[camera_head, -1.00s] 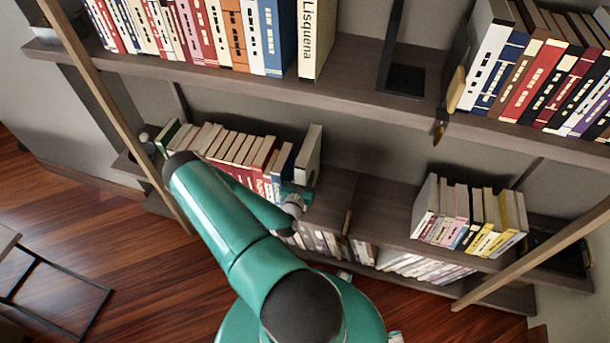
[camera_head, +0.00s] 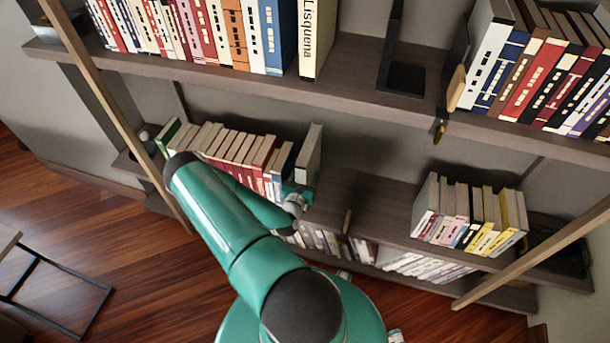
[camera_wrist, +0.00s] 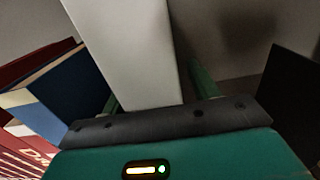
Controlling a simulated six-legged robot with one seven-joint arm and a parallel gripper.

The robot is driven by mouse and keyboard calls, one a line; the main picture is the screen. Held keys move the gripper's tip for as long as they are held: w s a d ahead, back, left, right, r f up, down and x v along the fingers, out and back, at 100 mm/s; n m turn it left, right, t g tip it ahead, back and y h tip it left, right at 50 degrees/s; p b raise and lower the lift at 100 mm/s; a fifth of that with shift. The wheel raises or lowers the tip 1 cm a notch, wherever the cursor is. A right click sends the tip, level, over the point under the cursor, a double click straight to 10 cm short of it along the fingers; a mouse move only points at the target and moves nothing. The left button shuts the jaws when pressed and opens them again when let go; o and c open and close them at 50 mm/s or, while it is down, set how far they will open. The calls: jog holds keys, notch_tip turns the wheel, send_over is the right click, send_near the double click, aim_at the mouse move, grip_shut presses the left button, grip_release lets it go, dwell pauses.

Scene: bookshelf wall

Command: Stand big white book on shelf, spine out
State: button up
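The big white book (camera_head: 309,155) stands on the middle shelf at the right end of a book row, beside a blue book, leaning slightly. Its plain pale face fills the upper middle of the wrist view (camera_wrist: 130,50); I see no lettering on it. My gripper (camera_head: 297,198) is at the book's lower front, partly hidden by my arm. In the wrist view, my gripper's two green fingers (camera_wrist: 157,92) stand either side of the book. A gap shows at the right finger; the left finger is partly covered by the book.
A dark blue book (camera_wrist: 75,88) and red books are close on the left in the wrist view. Bare shelf (camera_head: 333,200) lies right of the white book, then another book group (camera_head: 468,215).

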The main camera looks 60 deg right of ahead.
jog(key=s+a, duration=0.2)
jog(key=a, duration=1.1)
jog(key=shift+a+f, duration=0.15)
jog(key=shift+a, duration=0.2)
jog(key=shift+s, duration=0.1)
jog(key=w+a+r+m+g+y, duration=0.1)
jog(key=w+a+r+m+g, duration=0.15)
jog(key=r+m, duration=0.35)
jog(key=w+a+r+m+g+y, duration=0.2)
jog(key=r+m+g, duration=0.2)
jog(key=r, duration=0.4)
jog(key=w+a+r+m+g+y, duration=0.1)
jog(key=w+a+r+m+g, duration=0.2)
jog(key=r, duration=0.4)
jog(key=s+a+r+m+t+y, duration=0.1)
jog(key=a+r+m+t+y, duration=0.5)
jog(key=a+r, duration=2.1)
jog(key=t+y, duration=0.6)
jog(key=y, duration=0.2)
jog(key=shift+s+a+m, duration=0.25)
jog(key=shift+a+m, duration=0.1)
jog(key=shift+m, duration=0.05)
jog(key=c, duration=0.5)
jog(key=shift+d, duration=0.1)
